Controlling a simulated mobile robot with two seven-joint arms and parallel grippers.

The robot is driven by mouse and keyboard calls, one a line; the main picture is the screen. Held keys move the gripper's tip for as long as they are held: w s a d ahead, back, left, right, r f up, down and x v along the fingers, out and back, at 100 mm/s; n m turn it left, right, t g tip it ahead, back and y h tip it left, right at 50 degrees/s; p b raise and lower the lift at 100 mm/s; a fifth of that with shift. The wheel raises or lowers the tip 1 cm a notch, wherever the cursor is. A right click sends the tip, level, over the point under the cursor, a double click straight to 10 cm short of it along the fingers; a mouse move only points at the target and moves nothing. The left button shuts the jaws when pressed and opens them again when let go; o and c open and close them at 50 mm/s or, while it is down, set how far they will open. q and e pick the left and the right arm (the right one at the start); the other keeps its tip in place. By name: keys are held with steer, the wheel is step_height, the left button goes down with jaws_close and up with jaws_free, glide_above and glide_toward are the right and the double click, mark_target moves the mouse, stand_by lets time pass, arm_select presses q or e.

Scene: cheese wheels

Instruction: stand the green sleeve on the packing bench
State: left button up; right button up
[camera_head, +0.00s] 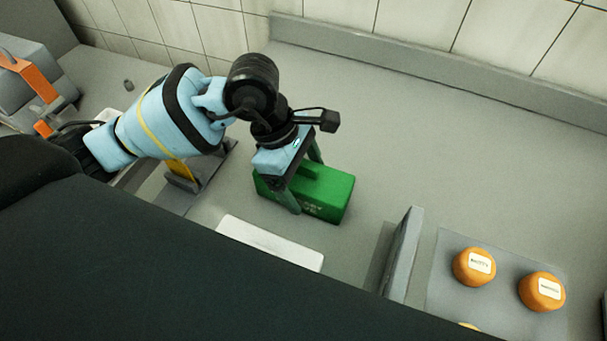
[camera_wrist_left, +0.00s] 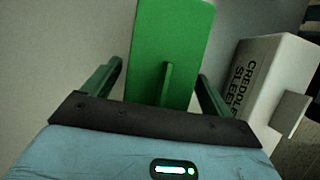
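The green sleeve (camera_head: 331,189) is a long green block with a small raised ridge on top and faint lettering on its front side. It rests long side down on the grey worktop (camera_head: 420,130). My left gripper (camera_head: 303,180) is above it, with one finger in front of the sleeve and one behind. In the left wrist view the green sleeve (camera_wrist_left: 165,35) lies between the fingers, with a thin gap at the left finger; the right finger is close against its edge. My right gripper is not in view.
A white block (camera_head: 270,243), lettered in the left wrist view (camera_wrist_left: 262,82), lies just in front of the sleeve. A grey upright panel (camera_head: 402,254) stands to the right, before a grey mat (camera_head: 443,302) with orange cheese wheels (camera_head: 474,267). A wall ledge (camera_head: 440,70) runs along the back.

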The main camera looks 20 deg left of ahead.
arm_select(q)
steer(key=v, duration=1.2)
steer(key=shift+r, duration=0.15)
